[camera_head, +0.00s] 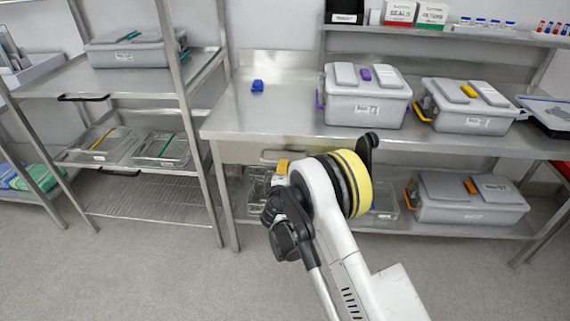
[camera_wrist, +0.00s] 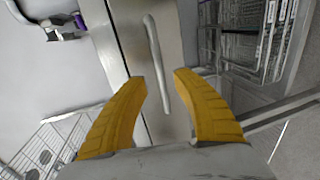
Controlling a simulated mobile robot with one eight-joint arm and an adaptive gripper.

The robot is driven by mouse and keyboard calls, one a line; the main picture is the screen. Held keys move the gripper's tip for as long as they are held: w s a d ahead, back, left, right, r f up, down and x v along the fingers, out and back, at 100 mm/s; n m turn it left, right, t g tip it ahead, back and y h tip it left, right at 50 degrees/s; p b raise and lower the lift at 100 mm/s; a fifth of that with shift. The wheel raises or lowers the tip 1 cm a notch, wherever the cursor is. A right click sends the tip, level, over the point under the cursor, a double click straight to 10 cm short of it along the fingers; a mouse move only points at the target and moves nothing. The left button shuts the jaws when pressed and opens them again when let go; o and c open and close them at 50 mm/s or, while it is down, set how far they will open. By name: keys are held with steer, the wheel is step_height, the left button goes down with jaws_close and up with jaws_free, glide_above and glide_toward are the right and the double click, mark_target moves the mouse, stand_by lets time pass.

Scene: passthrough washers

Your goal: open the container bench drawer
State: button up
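The steel container bench (camera_head: 262,119) stands in the middle of the head view. Its drawer (camera_head: 235,153) is under the left part of the top, and its front looks flush with the bench. The bar handle (camera_head: 270,156) is partly hidden by my arm. In the wrist view, the handle (camera_wrist: 157,62) runs lengthwise on the drawer front (camera_wrist: 134,28). My gripper (camera_wrist: 157,77) is open, with its two yellow fingers on either side of the handle's lower end in the picture. Contact cannot be told. In the head view, only a little yellow of my gripper (camera_head: 282,166) shows.
Grey lidded containers (camera_head: 367,98) and a small blue object (camera_head: 257,86) sit on the bench top. Wire baskets (camera_wrist: 255,38) and another grey container (camera_head: 470,198) are on the shelf below. A steel rack (camera_head: 150,75) stands left. The floor in front is clear.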

steer(key=b+x, duration=0.1)
steer(key=x, duration=0.5)
steer(key=shift+w+b, duration=0.2)
steer(key=shift+b, duration=0.2)
jaws_close()
